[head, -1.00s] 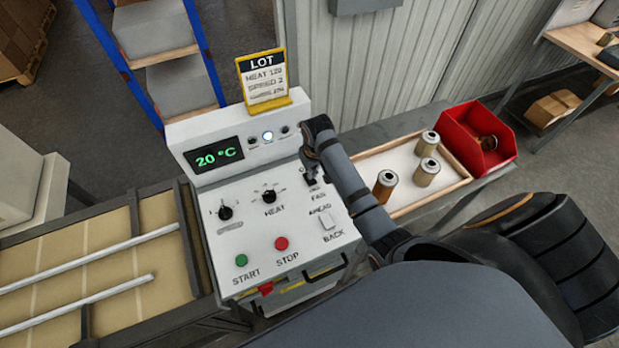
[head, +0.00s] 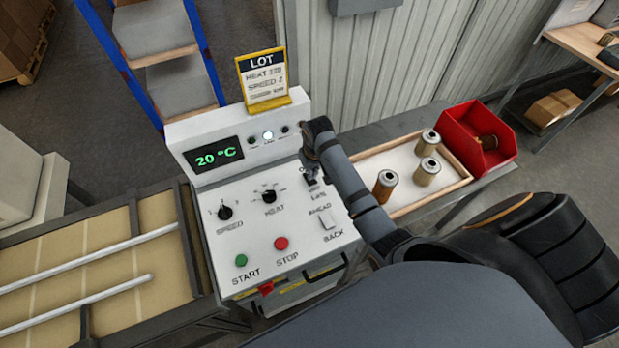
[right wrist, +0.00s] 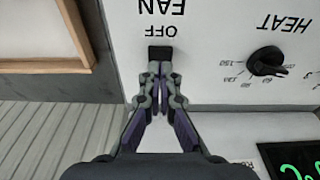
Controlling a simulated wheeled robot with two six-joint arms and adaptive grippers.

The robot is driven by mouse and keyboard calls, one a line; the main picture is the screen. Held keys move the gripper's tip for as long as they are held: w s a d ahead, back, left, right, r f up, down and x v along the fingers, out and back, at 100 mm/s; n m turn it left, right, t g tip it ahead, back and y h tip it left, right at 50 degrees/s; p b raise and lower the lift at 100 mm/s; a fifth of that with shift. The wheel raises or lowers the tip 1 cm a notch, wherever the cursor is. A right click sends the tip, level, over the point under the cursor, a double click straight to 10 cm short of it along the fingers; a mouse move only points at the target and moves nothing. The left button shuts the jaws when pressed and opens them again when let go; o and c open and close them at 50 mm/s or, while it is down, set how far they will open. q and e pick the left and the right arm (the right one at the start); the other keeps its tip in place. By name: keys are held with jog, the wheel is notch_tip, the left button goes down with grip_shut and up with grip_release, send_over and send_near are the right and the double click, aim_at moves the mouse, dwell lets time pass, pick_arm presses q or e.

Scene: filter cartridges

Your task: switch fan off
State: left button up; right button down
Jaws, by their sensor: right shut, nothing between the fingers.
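The fan switch is a small black rocker (right wrist: 160,54) under the letters FAN and OFF in the right wrist view, where the picture is upside down. In the head view the fan switch (head: 311,181) shows partly, at the panel's right side above the FAN label. My left gripper is not in view.
The white control panel (head: 262,222) carries a HEAT knob (head: 268,197), a SPEED knob (head: 225,213), green START (head: 241,261) and red STOP (head: 281,243) buttons and an AHEAD/BACK switch (head: 326,223). A wooden tray (head: 405,207) with cartridges and a red bin (head: 461,147) stand right.

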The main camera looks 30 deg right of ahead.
aim_at(312, 181)
jog(key=shift+f+b, duration=0.3)
jog(key=shift+f, duration=0.65)
dwell(0.3)
notch_tip(312, 181, up, 2)
jog(key=shift+r+p, duration=0.25)
jog(key=shift+p, duration=0.75)
jog(key=shift+r, duration=2.3)
